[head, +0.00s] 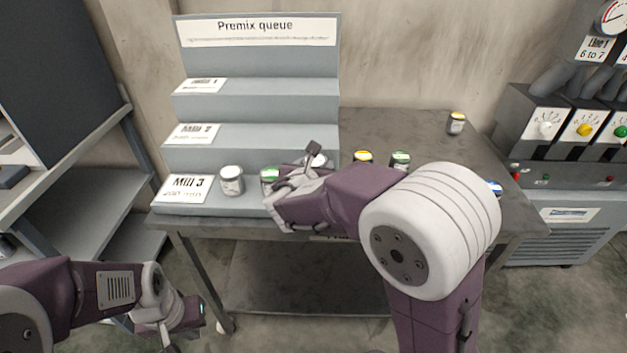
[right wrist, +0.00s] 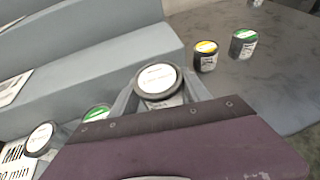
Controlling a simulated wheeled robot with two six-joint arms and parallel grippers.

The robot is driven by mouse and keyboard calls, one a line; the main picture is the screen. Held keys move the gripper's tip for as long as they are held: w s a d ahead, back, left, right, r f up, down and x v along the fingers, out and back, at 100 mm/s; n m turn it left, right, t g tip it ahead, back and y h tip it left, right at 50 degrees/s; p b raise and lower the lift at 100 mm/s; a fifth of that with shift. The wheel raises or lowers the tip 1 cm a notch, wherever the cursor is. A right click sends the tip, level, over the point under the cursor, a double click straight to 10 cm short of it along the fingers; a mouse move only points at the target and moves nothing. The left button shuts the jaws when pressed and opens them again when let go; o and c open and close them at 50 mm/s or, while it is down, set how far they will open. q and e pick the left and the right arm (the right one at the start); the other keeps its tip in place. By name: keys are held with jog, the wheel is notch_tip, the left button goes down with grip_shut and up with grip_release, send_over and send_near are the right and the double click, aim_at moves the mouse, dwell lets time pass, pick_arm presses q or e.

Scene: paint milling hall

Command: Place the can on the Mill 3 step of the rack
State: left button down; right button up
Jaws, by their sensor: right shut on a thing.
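The stepped grey rack (head: 255,103) stands at the table's left end, with Mill 1, Mill 2 and Mill 3 labels from top to bottom. My right gripper (head: 313,165) is at the right end of the Mill 3 step (head: 216,210). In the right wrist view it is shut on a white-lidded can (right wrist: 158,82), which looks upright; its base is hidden. A white-lidded can (head: 231,180) and a green-lidded can (head: 269,176) stand on the Mill 3 step, left of the gripper. My left gripper (head: 184,324) is low at the left, away from the rack, its jaws unclear.
On the dark table (head: 400,125) right of the rack stand a yellow-lidded can (head: 363,157), a green-lidded can (head: 400,159), a farther can (head: 456,123) and a blue-marked can (head: 493,187). A control panel (head: 570,140) is at the right, shelving (head: 75,165) at the left.

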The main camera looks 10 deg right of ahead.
notch_tip(320, 180, down, 3)
jog(key=shift+f+b, duration=0.2)
jog(key=shift+b, duration=0.6)
jog(key=shift+f, duration=0.35)
jog(key=shift+r, duration=0.1)
jog(key=o, duration=1.6)
jog(key=shift+f, duration=0.2)
